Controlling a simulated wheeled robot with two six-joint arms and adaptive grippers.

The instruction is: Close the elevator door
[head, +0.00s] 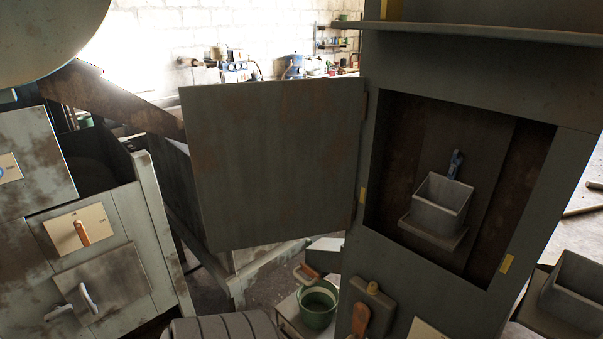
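The elevator door (275,165) is a flat dark grey-green panel with rust spots. It stands swung wide open to the left, hinged at the left side of the opening in the tall dark elevator housing (480,100). The opening is uncovered. Inside it a grey bucket (436,207) sits on a small ledge in front of a vertical strip, with a blue part (455,163) above it. Small yellow tabs (507,264) show on the front beside the opening. Neither of my grippers is in view.
A shelf (500,33) juts out above the opening. An orange lever (360,320) and a round knob (373,288) sit below it. A green pot (318,305) stands low under the door. A pale cabinet (110,225) with handles is at left, under a slanted beam (115,98).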

